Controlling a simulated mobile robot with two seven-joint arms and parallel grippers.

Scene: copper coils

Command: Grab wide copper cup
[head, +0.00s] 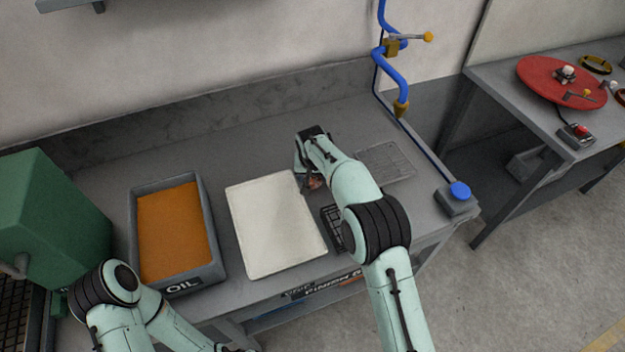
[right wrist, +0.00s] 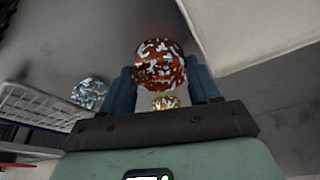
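A rounded copper piece (right wrist: 160,62) with pale patches sits between the fingertips of my right gripper (right wrist: 160,78) in the right wrist view. The fingers are spread to about its width, one on each side. I cannot tell whether they press on it. In the head view my right gripper (head: 303,172) points down over the bench just right of the white board, and a bit of the copper piece (head: 314,182) shows beside it. Whether it is a cup is not clear. My left gripper (head: 235,350) barely shows at the bottom edge, and its fingers are hidden.
A small gold piece (right wrist: 165,102) and a silver piece (right wrist: 90,92) lie near the copper one. A wire basket (right wrist: 40,108) is at the left. The bench holds a white board (head: 272,225), an oil tray (head: 137,258), a wire grid (head: 385,162) and a blue button (head: 459,190).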

